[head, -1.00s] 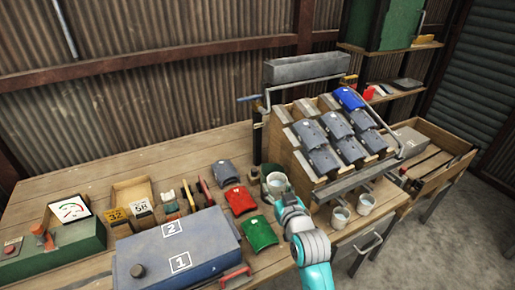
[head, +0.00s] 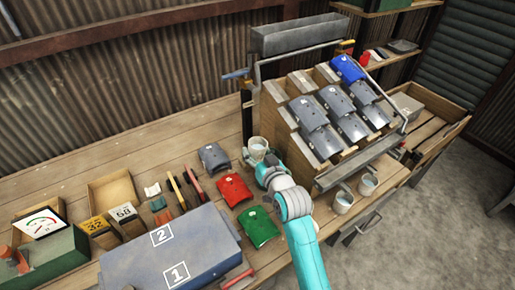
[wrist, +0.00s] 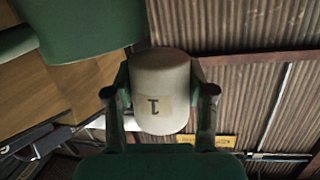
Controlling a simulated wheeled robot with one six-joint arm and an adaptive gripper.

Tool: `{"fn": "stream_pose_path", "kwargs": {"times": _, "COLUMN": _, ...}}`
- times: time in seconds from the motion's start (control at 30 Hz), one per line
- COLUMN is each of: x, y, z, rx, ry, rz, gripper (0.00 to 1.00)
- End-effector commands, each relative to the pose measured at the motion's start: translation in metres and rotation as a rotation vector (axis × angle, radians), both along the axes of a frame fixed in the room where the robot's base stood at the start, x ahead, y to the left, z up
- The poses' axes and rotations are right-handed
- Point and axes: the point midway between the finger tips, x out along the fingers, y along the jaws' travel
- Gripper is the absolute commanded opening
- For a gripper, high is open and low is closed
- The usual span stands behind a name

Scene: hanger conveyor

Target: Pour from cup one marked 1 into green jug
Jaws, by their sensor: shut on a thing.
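Cup one (wrist: 162,80), white with a black 1 on its side, is between the fingers of my gripper (wrist: 160,92) in the wrist view. My gripper is shut on it. In the head view the cup (head: 257,152) is beside the left end of the slanted rack, its mouth facing up and looking about upright. My gripper (head: 265,166) reaches it from the front right. The green jug (wrist: 90,30) fills the upper left of the wrist view, close to the cup. In the head view the jug is mostly hidden behind the cup and gripper.
The slanted rack (head: 291,137) of grey and blue pieces stands right of the cup. Two other cups (head: 342,201) (head: 368,184) stand at its front. Grey, red (head: 235,190) and green (head: 259,227) curved pieces and a blue-grey box (head: 200,250) lie left.

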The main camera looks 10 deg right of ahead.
Motion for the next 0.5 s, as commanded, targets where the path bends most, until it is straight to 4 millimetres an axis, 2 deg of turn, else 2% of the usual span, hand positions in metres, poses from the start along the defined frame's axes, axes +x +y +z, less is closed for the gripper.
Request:
{"fn": "stream_pose_path", "kwargs": {"times": 0.07, "x": -0.0005, "y": 0.0009, "z": -0.0049, "rx": 0.029, "ry": 0.01, "rz": -0.001, "gripper": 0.17}}
{"fn": "stream_pose_path", "kwargs": {"times": 0.2, "x": -0.002, "y": 0.0064, "z": 0.0009, "rx": 0.208, "ry": 0.064, "rz": -0.001, "gripper": 0.17}}
{"fn": "stream_pose_path", "kwargs": {"times": 0.5, "x": -0.0024, "y": 0.0068, "z": 0.0, "rx": 0.222, "ry": 0.07, "rz": -0.001, "gripper": 0.17}}
